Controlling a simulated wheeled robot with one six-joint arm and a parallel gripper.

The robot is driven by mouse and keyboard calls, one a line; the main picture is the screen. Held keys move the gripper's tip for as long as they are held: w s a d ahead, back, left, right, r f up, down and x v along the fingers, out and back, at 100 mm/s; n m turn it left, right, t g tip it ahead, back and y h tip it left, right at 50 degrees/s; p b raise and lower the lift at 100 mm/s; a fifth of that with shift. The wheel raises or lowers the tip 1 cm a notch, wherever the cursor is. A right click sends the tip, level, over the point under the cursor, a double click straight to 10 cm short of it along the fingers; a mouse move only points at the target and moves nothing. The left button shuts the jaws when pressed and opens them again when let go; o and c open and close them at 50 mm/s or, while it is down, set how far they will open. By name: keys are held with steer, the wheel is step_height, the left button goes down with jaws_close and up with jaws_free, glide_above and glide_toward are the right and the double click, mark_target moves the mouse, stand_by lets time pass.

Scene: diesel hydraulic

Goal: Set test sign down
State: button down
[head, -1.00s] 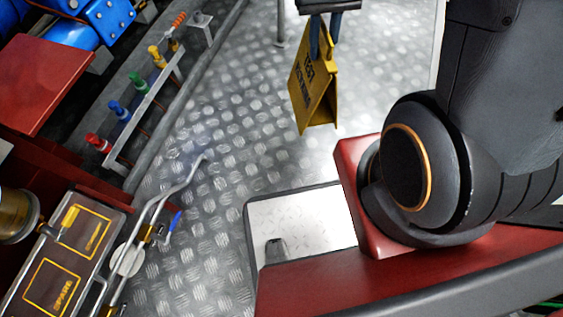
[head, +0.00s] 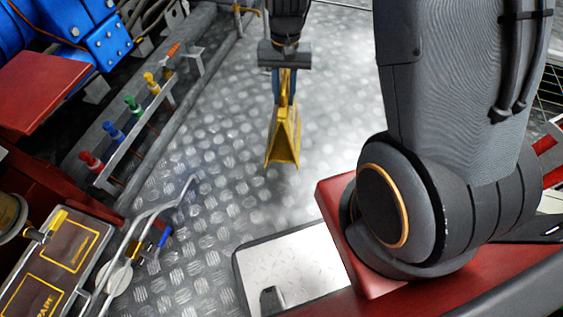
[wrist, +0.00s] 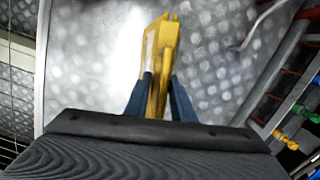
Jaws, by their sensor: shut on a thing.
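The yellow test sign (head: 284,138) is a folded A-frame board, hanging upright from my gripper (head: 284,88) in the head view. My gripper is shut on the sign's top edge, with a blue finger on either side. In the wrist view the sign (wrist: 160,62) shows edge-on between the two blue fingers (wrist: 159,95). In the head view the sign appears over the metal tread-plate floor (head: 225,150); whether its lower edge touches the floor I cannot tell. Its lettering is hardly visible now.
A rail with several coloured levers (head: 133,105) runs along the left. A bent pipe with a blue-handled valve (head: 165,236) and a panel marked spare (head: 50,265) are at lower left. Open floor lies around the sign. A pale tread plate on my base (head: 290,270) is below.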

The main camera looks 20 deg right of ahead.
step_height(320, 180, down, 5)
steer(key=w+m+b, duration=0.1)
steer(key=w+m, duration=0.2)
steer(key=b, duration=0.5)
glide_above(281, 134)
step_height(281, 134, down, 10)
steer(key=shift+w+d, duration=0.1)
steer(key=shift+f, duration=0.1)
steer(key=c, duration=1.5)
jaws_free()
